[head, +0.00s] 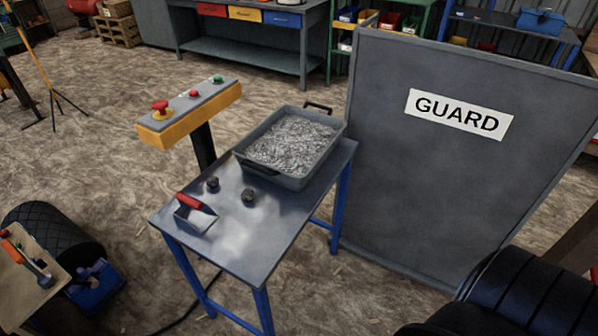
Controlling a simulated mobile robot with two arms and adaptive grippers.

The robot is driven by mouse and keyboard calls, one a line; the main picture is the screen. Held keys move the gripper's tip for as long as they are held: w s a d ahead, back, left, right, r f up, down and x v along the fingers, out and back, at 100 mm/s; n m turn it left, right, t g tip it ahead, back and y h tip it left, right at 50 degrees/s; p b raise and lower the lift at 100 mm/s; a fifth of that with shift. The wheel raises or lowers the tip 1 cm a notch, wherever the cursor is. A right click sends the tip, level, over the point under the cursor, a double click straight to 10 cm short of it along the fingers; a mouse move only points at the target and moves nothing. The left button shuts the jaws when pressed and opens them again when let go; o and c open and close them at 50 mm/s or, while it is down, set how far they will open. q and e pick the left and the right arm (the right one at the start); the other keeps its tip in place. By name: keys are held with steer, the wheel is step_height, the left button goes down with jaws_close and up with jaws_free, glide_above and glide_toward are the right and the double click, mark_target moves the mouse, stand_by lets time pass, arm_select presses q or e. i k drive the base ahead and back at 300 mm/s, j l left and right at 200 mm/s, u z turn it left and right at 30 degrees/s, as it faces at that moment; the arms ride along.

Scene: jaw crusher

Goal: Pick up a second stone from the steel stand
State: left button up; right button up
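The steel stand (237,235) has a shiny grey top and blue legs and stands in the middle of the head view. Two small dark stones lie apart on its top: one stone (212,182) to the left, the other stone (249,195) to the right and a little nearer. Neither of my grippers is in the head view, so nothing shows of what they hold.
A grey tray (285,181) of grey chips sits at the stand's far end. A red-handled scoop (195,213) lies at its left edge. A yellow button box (190,118) stands behind left. A grey GUARD panel (440,170) blocks the right.

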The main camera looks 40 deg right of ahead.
mark_target(248, 196)
steer(key=z, duration=0.65)
steer(key=j+z, duration=0.15)
steer(key=j, duration=0.3)
steer(key=i, duration=0.05)
